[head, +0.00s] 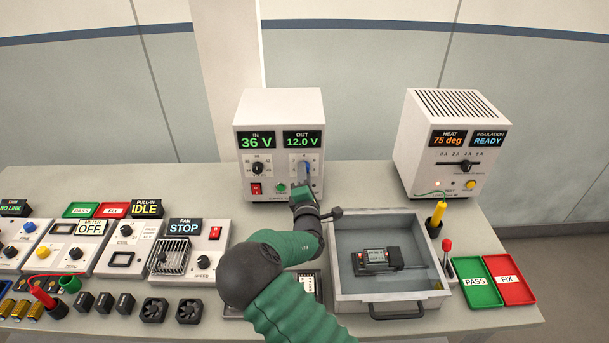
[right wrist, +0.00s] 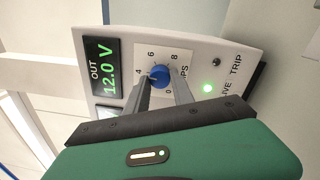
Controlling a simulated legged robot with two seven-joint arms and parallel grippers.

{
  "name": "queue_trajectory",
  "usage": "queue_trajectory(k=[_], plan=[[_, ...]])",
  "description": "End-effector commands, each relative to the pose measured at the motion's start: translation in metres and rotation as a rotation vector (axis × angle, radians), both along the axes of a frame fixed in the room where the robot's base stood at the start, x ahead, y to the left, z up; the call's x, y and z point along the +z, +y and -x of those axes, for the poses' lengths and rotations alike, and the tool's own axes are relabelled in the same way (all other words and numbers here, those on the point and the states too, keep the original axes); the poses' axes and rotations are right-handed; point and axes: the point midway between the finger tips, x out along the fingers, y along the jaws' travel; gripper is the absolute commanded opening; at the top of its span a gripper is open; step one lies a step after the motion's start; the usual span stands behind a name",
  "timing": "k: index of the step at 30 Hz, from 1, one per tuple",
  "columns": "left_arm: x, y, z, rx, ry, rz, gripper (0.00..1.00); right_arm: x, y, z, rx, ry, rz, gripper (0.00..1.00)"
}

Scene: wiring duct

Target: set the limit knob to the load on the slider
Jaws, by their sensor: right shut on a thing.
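The blue limit knob (right wrist: 160,73) sits on the front of the white supply box (head: 257,108), inside a dial numbered 0 to 8. My right gripper (right wrist: 162,86) is shut on this knob, one finger on each side. In the head view my right gripper (head: 304,185) is at the box's front and partly covers the dial. The knob's exact setting is hard to read. My left gripper is not in view.
The supply box displays read IN 36 V and OUT 12.0 V. A grey tray (head: 350,297) holding a dark device (head: 377,259) stands right of my arm. Green PASS (head: 475,285) and red FIX (head: 511,281) trays lie farther right. Several panels and parts fill the left.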

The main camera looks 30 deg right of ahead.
Motion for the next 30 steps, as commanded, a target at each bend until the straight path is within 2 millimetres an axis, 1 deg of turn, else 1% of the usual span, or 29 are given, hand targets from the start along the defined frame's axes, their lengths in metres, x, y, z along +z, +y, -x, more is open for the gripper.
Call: queue_trajectory(k=[1,9,23,24,28,29,30], plan=[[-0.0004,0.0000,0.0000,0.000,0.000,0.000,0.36,-0.0067,0.0028,0.0003,0.004,0.026,0.015,0.00],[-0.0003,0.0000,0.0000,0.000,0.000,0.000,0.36,-0.0078,0.0029,0.0004,0.005,0.070,0.083,0.00],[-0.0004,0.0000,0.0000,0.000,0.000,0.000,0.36,-0.0088,0.0029,0.0006,0.004,0.080,0.095,0.00],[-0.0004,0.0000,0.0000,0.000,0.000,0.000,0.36,-0.0089,0.0029,0.0006,0.004,0.080,0.095,0.30],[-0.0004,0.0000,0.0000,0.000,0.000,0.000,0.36,-0.0075,0.0024,0.0006,0.005,0.077,0.096,0.47],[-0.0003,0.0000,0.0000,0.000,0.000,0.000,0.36,-0.0069,0.0021,0.0006,0.004,0.075,0.096,0.51],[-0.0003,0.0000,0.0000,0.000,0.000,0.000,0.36,-0.0061,0.0019,0.0006,0.003,0.074,0.096,0.51]])
